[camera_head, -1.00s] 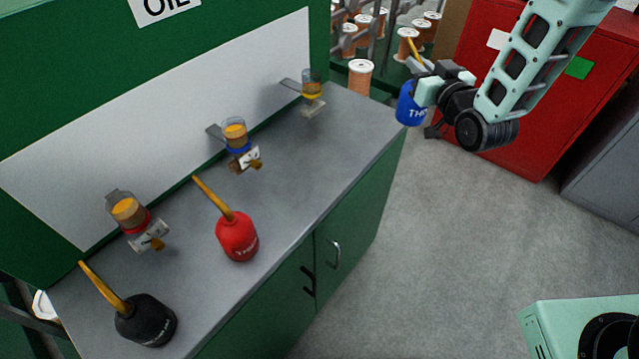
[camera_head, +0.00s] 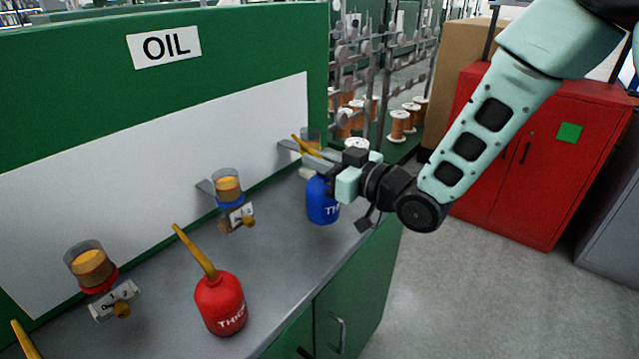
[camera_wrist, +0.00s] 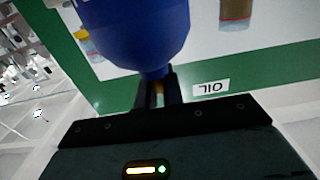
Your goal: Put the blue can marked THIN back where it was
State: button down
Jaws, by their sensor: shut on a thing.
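The blue can (camera_head: 322,203) has white lettering, partly hidden, and a yellow spout. It is upright over the far right part of the grey bench top (camera_head: 290,238). I cannot tell whether its base touches the bench. My gripper (camera_head: 328,166) is shut on the upper part of the can, coming in from the right. In the wrist view the blue can (camera_wrist: 137,32) fills the top middle, between the fingers (camera_wrist: 158,92).
A red can (camera_head: 220,304) marked THICK stands at the bench front. Glass cups with orange oil (camera_head: 228,188) (camera_head: 92,268) sit on wall brackets; another is partly hidden behind the blue can's spout. A red cabinet (camera_head: 540,150) stands at right.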

aim_at(319, 180)
jog(key=shift+f, duration=1.95)
jog(key=shift+f, duration=0.2)
jog(key=c, duration=1.5)
grip_release()
